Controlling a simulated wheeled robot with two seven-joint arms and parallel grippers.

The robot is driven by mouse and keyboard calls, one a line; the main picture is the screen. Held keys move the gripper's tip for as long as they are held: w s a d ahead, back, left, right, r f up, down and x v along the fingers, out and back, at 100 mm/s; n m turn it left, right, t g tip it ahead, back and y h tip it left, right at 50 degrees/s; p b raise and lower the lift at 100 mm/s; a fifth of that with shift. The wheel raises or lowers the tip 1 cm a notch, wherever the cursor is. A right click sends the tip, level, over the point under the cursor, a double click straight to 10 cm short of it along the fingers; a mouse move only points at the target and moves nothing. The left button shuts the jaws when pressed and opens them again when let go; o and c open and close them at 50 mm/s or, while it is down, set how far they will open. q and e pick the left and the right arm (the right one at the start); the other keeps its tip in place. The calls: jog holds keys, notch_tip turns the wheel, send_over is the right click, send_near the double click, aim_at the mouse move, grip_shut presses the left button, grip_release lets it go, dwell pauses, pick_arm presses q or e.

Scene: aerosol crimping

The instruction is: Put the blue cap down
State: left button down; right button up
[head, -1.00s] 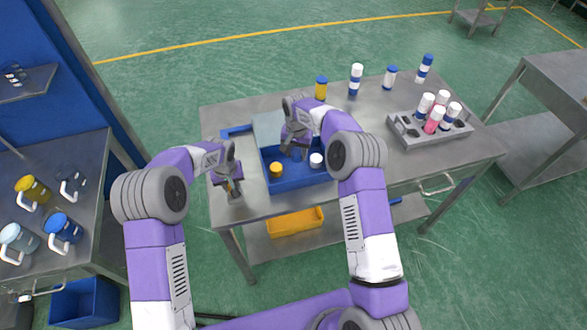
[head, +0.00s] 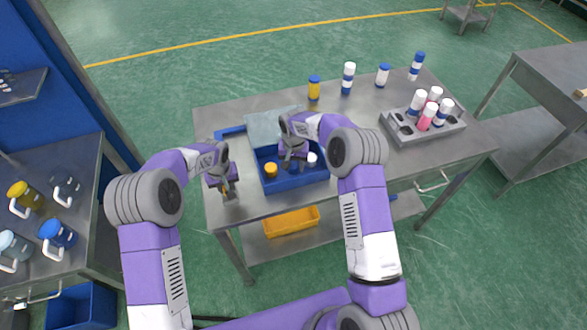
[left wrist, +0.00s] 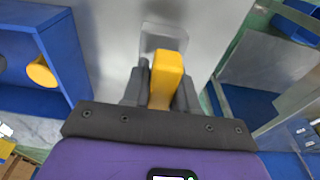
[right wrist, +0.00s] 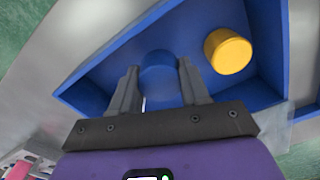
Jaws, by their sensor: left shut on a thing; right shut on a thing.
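The blue cap (right wrist: 160,75) is between the fingers of my right gripper (right wrist: 159,68), low inside the blue tray (head: 300,181). The cap blends with the tray floor, so I cannot tell whether it touches it. In the head view my right gripper (head: 292,166) points down into the tray and largely hides the cap. My left gripper (left wrist: 162,75) is shut on a yellow handle (left wrist: 166,75) with a clear plate beyond it. In the head view the left gripper (head: 227,190) is left of the tray, over the table's front left part.
A yellow cap (head: 270,170) and a white cap (head: 311,159) are in the tray, on either side of the right gripper. Several bottles stand at the table's back edge. A grey rack (head: 440,133) with bottles stands at right. Bare table lies between tray and rack.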

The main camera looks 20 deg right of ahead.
aim_at(293, 170)
pick_arm(q)
jog(key=shift+s+f, duration=0.25)
jog(key=shift+f, duration=0.05)
pick_arm(e)
jog(key=shift+f, duration=1.3)
jog(key=shift+f, duration=0.15)
jog(key=o, duration=1)
notch_tip(293, 170, up, 12)
jog(key=shift+r, duration=0.15)
